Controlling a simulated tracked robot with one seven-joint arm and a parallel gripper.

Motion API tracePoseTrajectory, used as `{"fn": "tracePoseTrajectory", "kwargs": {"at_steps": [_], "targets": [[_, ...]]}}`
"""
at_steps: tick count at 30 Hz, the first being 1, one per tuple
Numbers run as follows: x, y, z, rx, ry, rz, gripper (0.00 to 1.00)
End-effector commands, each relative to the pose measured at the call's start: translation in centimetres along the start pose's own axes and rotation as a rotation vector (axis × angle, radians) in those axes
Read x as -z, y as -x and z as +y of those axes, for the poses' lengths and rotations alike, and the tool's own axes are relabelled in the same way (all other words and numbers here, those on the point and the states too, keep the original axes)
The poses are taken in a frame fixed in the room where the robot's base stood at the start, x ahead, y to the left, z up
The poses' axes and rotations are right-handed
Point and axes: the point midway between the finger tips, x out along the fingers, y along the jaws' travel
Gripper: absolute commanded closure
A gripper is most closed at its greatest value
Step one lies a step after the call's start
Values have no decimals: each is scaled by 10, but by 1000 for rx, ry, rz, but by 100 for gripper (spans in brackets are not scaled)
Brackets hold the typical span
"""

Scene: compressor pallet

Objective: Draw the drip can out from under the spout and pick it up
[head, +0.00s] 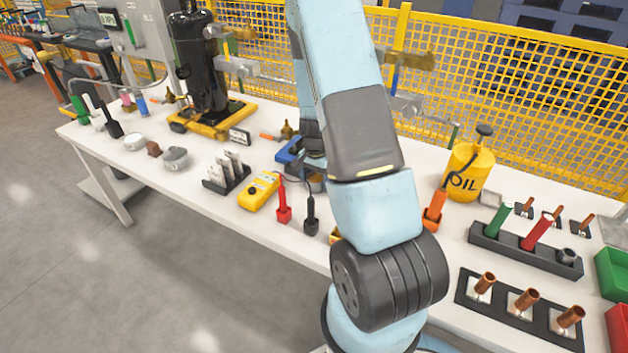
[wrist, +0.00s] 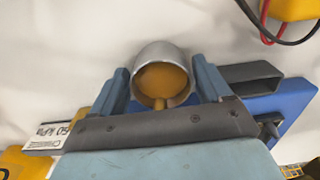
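The drip can is a small silver cup with amber colour inside its mouth, and it shows in the wrist view (wrist: 140,73). My gripper (wrist: 162,85) has one blue-grey finger on each side of the can, both very close to its wall. I cannot tell whether both fingers press on it. A thin amber piece shows at the near edge of the can's mouth; I cannot tell whether it is the spout. In the head view my arm hides most of the gripper and can. A blue stand (wrist: 291,100) with a dark grey bar lies right of the can.
A yellow meter (head: 259,190) with red and black probes lies left of my arm. A yellow oil can (head: 467,172) and racks of tools stand at right. A black compressor (head: 200,70) on a yellow base is at back left. White tabletop shows beyond the can.

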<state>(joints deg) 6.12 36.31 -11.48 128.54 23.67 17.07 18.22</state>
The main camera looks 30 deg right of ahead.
Motion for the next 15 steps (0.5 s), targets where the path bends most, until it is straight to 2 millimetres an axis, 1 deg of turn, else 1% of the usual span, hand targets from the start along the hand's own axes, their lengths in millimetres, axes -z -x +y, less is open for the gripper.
{"fn": "tracePoseTrajectory", "kwargs": {"at_steps": [1,2,12,15], "targets": [[0,0,0,0,0,0,27],[0,0,0,0,0,0,30],[0,0,0,0,0,0,63],[0,0,0,0,0,0,70]]}}
